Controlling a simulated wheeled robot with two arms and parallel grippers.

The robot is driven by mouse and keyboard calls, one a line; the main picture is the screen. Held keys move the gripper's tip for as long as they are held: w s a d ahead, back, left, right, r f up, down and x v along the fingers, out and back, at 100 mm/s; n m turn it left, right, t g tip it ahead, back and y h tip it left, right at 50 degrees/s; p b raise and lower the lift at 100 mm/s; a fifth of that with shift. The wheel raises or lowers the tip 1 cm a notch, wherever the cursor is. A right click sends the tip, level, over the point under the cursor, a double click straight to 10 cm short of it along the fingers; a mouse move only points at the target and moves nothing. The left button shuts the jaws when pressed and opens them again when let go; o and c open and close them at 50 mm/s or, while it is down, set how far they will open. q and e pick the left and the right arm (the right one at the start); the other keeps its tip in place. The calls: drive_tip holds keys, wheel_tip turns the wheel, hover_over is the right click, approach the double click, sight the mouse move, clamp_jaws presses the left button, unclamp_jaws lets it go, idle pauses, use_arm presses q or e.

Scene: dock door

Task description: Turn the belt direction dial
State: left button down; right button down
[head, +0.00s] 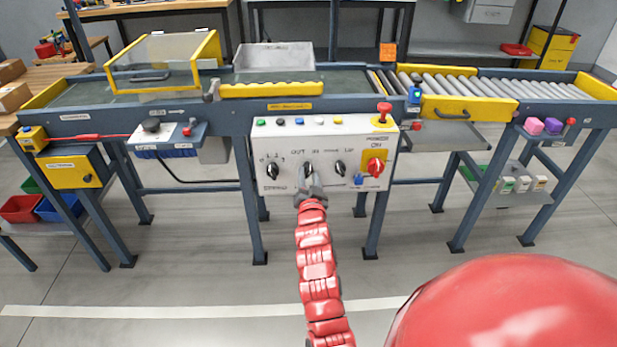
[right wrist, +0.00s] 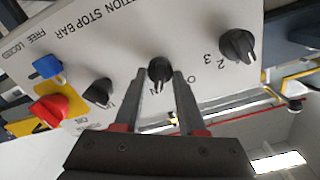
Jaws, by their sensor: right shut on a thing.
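The belt direction dial (head: 308,167) is the black middle knob on the white control panel (head: 345,132), under the words OUT and IN. It also shows in the right wrist view (right wrist: 160,67), between the two grey fingers. My right gripper (head: 310,181) is shut on this dial, with one finger on each side of it; the fingers show close up in the right wrist view (right wrist: 160,78). The fingers partly cover the dial in the head view, and I cannot tell exactly which way it points. My left gripper is not in view.
A numbered black dial (head: 272,170) sits left of the held one, and a stop bar dial (head: 340,169) sits right. A red switch (head: 375,167) on yellow and a red knob (head: 383,110) are at the panel's right. The conveyor's yellow guard (head: 468,110) runs above right.

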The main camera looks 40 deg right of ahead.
drive_tip(key=n, duration=0.5)
drive_tip(key=shift+r, duration=0.1)
drive_tip(key=n, duration=0.5)
drive_tip(key=shift+a+n, duration=0.1)
drive_tip(key=shift+n, duration=0.3)
idle(0.3)
drive_tip(key=c, duration=0.9)
unclamp_jaws()
drive_tip(key=shift+o, duration=0.2)
drive_tip(key=v, duration=1.7)
drive_tip(key=shift+s, duration=0.2)
drive_tip(key=shift+w+a+n, duration=0.1)
drive_tip(key=shift+n, duration=0.2)
